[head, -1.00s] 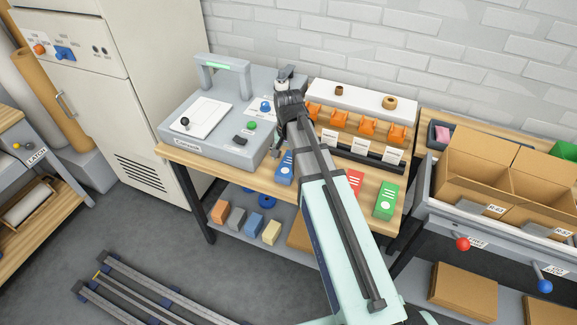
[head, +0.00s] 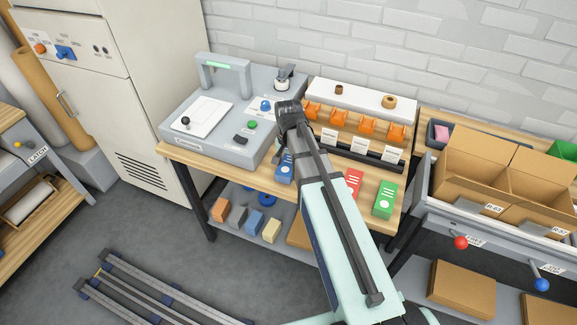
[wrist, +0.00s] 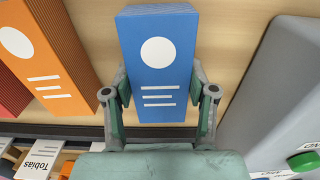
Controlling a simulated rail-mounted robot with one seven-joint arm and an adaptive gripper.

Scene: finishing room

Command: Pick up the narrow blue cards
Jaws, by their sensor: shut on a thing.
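The narrow blue cards form a tall blue pack with a white circle and white lines. It stands on the wooden bench, and in the wrist view the blue pack (wrist: 158,60) is between the two fingers of my gripper (wrist: 160,88). The pads press on its sides, so the gripper is shut on it. In the head view part of the blue pack (head: 284,172) shows left of my arm, and the fingers are largely hidden by the arm. I cannot tell whether the pack is clear of the bench.
An orange pack (wrist: 38,60) stands beside the blue one in the wrist view. A red pack (head: 354,182) and a green pack (head: 386,200) stand farther right. The grey console (head: 212,132) is on the left, and orange holders (head: 367,127) with name cards stand behind.

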